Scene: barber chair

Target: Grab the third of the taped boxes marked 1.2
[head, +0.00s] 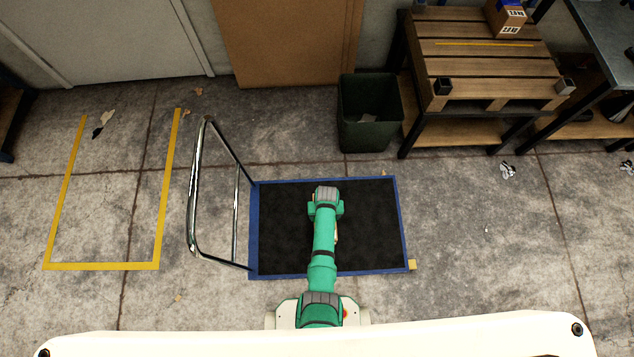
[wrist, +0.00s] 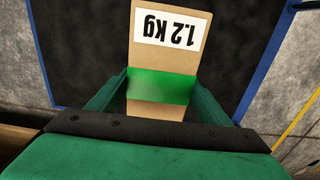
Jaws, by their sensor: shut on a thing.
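A tan box (wrist: 173,60) with an upside-down white label reading "1.2 kg" and a green band of tape shows in the wrist view. My gripper (wrist: 160,88) is shut on it, with a finger at each side of the green band. The box is over the black deck of a blue-edged cart; I cannot tell whether it touches the deck. In the head view my green arm reaches over the cart deck (head: 280,235) and hides the gripper and most of the box. No other box shows on the deck.
A chrome cart handle (head: 193,190) stands left of the deck. A dark green bin (head: 368,125) and a wooden pallet on a stand (head: 480,65) are behind it. A small box with white labels (head: 507,18) sits on the pallet. Floor inside the yellow tape (head: 115,210) is mostly clear.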

